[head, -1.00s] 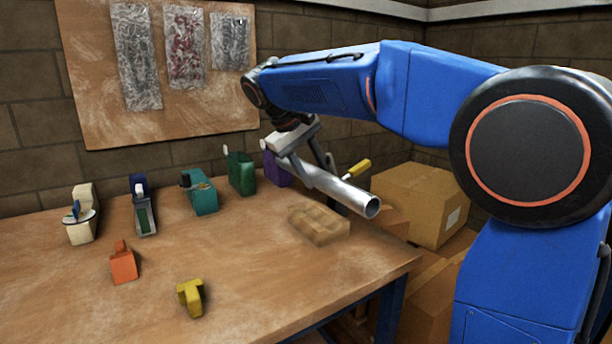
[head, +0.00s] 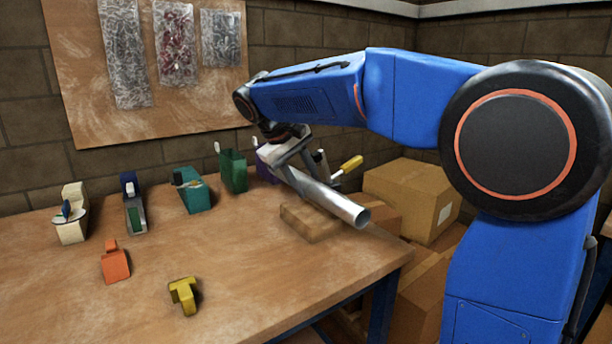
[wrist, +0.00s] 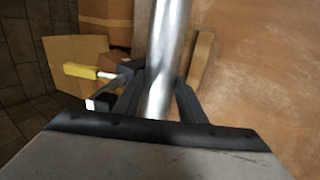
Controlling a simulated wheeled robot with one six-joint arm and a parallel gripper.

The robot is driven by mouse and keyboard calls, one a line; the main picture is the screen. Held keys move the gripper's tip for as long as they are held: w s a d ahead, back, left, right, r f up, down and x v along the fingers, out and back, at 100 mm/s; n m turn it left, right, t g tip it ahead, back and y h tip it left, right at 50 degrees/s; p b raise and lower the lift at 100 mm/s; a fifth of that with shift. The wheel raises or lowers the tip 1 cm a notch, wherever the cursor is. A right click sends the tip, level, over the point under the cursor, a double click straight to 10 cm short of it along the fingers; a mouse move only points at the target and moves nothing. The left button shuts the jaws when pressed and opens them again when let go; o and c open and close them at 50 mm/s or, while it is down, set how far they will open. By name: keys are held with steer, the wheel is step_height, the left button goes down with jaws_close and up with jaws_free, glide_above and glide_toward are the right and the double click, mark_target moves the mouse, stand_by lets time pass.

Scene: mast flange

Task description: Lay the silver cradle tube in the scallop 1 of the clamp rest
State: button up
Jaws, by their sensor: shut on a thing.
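The silver tube (head: 330,199) is held in my gripper (head: 292,170) and slants down toward the front right of the bench in the head view. In the wrist view the tube (wrist: 168,50) runs lengthwise between the two fingers of my gripper (wrist: 160,92). A light-wood block with a shaped top, seemingly the clamp rest (head: 308,224), lies under and beside the tube. Part of it (wrist: 201,62) shows right of the tube in the wrist view. The tube hides much of its top, so I cannot tell which scallop is below, or whether they touch.
A yellow-handled clamp (head: 350,165) stands close behind the tube. Cardboard boxes (head: 412,195) are beyond the bench's right edge. Coloured holders, including a green one (head: 233,172) and a teal one (head: 192,191), line the back. Orange (head: 115,265) and yellow (head: 184,295) pieces sit in front.

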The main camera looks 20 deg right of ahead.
steer(key=shift+f, duration=2.4)
steer(key=shift+s+f, duration=0.15)
steer(key=shift+f, duration=0.55)
steer(key=o, duration=1.3)
steer(key=shift+o, duration=0.4)
steer(key=v, duration=1.8)
steer(key=shift+d+r, duration=0.25)
steer(key=shift+r, duration=0.25)
